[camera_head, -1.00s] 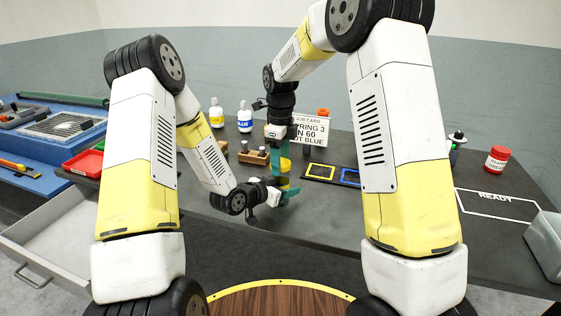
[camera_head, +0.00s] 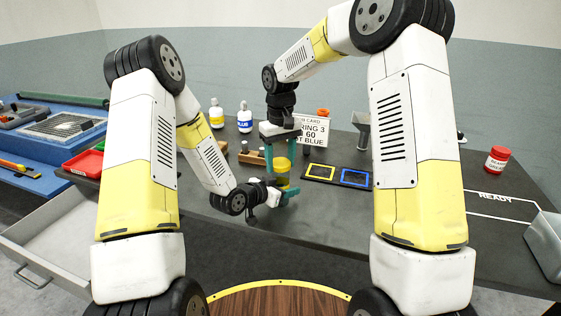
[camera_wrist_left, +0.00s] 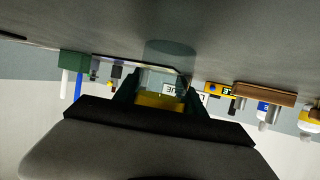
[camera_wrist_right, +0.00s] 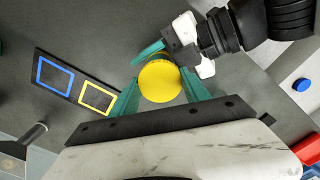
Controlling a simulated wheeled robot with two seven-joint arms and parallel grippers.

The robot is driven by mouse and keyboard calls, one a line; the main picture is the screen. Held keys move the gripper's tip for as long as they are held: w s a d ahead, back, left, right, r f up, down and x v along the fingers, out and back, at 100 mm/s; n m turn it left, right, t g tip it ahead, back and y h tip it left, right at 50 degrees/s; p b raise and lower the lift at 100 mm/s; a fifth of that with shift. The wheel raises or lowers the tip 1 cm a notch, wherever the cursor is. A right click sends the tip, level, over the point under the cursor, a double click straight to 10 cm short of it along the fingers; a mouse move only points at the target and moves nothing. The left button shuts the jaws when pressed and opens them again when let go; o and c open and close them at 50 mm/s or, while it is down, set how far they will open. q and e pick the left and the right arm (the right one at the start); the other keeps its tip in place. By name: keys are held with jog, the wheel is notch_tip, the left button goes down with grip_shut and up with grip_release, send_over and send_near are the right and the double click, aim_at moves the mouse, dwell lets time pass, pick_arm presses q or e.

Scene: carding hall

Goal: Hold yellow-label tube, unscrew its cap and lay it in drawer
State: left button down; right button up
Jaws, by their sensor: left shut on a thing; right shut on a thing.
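The yellow-label tube (camera_head: 283,185) stands upright above the dark bench, mostly hidden by the grippers. My left gripper (camera_head: 286,194) is shut around it from the side; in the left wrist view, its clear body (camera_wrist_left: 170,52) and yellow label (camera_wrist_left: 160,101) show between the fingers. My right gripper (camera_head: 280,152) points down from above and is shut on the yellow cap (camera_head: 281,165). The round cap top (camera_wrist_right: 160,81) fills the space between its green fingers in the right wrist view. The grey drawer (camera_head: 28,275) is pulled open at the lower left, its visible floor bare.
A mat with yellow and blue squares (camera_head: 338,175) lies right of the grippers. A job card (camera_head: 312,135), white bottles (camera_head: 245,120) and a wooden block (camera_head: 250,157) stand behind. A red jar (camera_head: 497,160) and a grey bin (camera_head: 546,240) are at the right.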

jog(key=n, duration=0.7)
jog(key=shift+n, duration=0.3)
jog(key=n, duration=1.4)
jog(key=shift+n, duration=0.4)
jog(key=shift+r, duration=0.25)
jog(key=shift+r, duration=0.95)
jog(key=shift+r, duration=0.1)
